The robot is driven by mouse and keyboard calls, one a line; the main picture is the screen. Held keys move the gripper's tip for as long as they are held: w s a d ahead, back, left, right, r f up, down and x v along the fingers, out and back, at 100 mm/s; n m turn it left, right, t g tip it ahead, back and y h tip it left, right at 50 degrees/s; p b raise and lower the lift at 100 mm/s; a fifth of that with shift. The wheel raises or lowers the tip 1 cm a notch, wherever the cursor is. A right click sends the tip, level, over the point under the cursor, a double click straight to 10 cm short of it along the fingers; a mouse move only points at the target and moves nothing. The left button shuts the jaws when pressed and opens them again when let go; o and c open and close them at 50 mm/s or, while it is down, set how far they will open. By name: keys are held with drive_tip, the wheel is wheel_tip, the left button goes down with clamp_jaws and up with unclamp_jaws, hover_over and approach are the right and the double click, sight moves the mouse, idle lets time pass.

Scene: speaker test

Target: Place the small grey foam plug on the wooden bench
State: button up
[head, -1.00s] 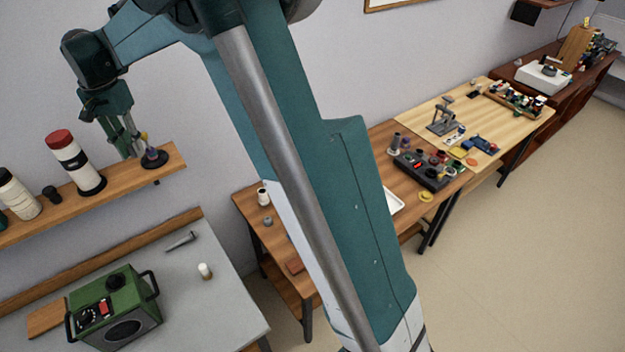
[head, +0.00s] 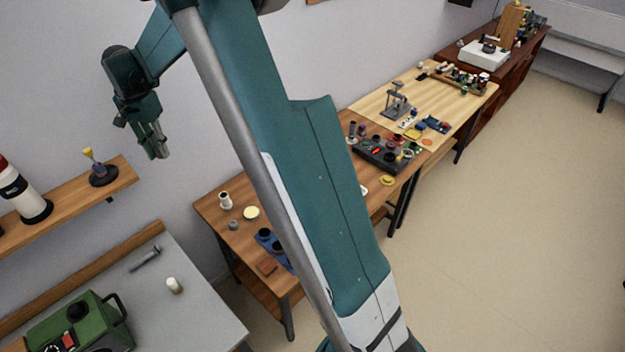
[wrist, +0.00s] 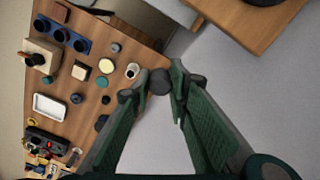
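My gripper (wrist: 162,82) is shut on a small dark grey round plug (wrist: 160,82), which sits between its fingertips in the wrist view. In the head view my gripper (head: 160,154) hangs in front of the wall, right of the wall shelf, and the plug is hard to make out there. The wooden bench (head: 212,208) stands lower and to the right, partly hidden by my arm. The bench (wrist: 85,95) also shows at the left of the wrist view, apart from the plug.
The bench holds a white cup (head: 225,201), a small grey piece (head: 233,225), a pale yellow disc (head: 251,213), a blue holder (head: 264,238) and a black box (head: 381,154). The shelf (head: 120,183) carries a black stand (head: 103,175). Bare wood shows near the bench's left end.

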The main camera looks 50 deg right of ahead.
drive_tip(key=d+f+m+b, duration=0.2)
drive_tip(key=d+f, duration=0.2)
drive_tip(key=d, duration=0.5)
drive_tip(key=d+f+m+b, duration=0.2)
drive_tip(key=d+f, duration=0.2)
drive_tip(key=d, duration=0.5)
drive_tip(key=s+d+f+m+b, duration=0.2)
drive_tip(key=s+d+f, duration=0.3)
drive_tip(key=d, duration=0.9)
drive_tip(key=s+d+f+m+b, duration=0.3)
drive_tip(key=s+d+f+m, duration=0.2)
drive_tip(key=d, duration=0.9)
drive_tip(key=s+d+f+m+b, duration=0.3)
drive_tip(key=s+d+f, duration=0.3)
drive_tip(key=d, duration=0.8)
drive_tip(key=shift+s+d+f+m, duration=0.15)
drive_tip(key=shift+d+f+m, duration=0.2)
drive_tip(key=shift+f, duration=0.55)
drive_tip(key=shift+f, duration=0.15)
drive_tip(key=shift+f+b, duration=0.55)
drive_tip(key=shift+f, duration=2.45)
drive_tip(key=shift+f, duration=1.9)
drive_tip(key=shift+f+b, duration=0.15)
drive_tip(key=shift+b, duration=0.2)
